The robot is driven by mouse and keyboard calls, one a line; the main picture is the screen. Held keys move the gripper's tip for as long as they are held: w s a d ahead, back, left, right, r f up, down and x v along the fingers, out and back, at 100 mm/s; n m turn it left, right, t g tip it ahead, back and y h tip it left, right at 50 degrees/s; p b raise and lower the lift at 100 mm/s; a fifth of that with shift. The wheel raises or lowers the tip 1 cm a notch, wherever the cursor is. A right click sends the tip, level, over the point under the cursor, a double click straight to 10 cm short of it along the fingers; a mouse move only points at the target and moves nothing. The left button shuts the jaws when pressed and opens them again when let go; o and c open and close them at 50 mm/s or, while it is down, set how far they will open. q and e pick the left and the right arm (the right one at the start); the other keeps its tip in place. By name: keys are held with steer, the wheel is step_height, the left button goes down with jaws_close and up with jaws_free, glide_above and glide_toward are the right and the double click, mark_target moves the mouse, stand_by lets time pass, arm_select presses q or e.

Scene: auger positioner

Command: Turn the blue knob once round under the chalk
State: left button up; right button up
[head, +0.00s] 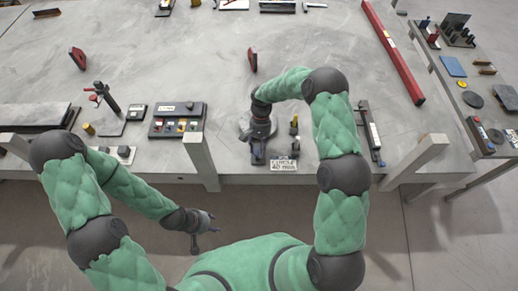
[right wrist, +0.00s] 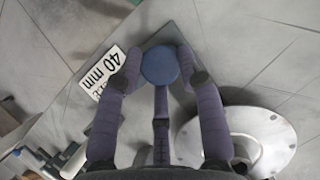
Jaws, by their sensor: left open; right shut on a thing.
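The round blue knob (right wrist: 160,64) shows between the fingertips of my right gripper in the right wrist view. My right gripper (head: 264,156) is shut on it at the front edge of the bench. One finger lies on each side of the knob and a third finger points at it from below. In the head view this gripper and wrist hide most of the knob. I cannot make out the chalk for certain in either view. My left gripper (head: 202,228) is open and empty, low in front of the bench.
A white "40 mm" label (right wrist: 102,72) lies beside the knob. A pale metal disc (right wrist: 272,138) sits right of my fingers. In the head view, a small upright fixture (head: 295,128) stands right of my right gripper, and a switch panel (head: 177,118) lies left.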

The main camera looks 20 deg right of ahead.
steer(key=shift+a+n+h, duration=0.1)
steer(key=shift+n+h, duration=0.2)
steer(key=shift+n, duration=0.4)
steer(key=shift+s, duration=0.1)
steer(key=o, duration=1.2)
steer(key=shift+c, duration=0.2)
steer(key=shift+r, duration=0.1)
steer(key=v, duration=1.2)
steer(key=shift+f, duration=0.2)
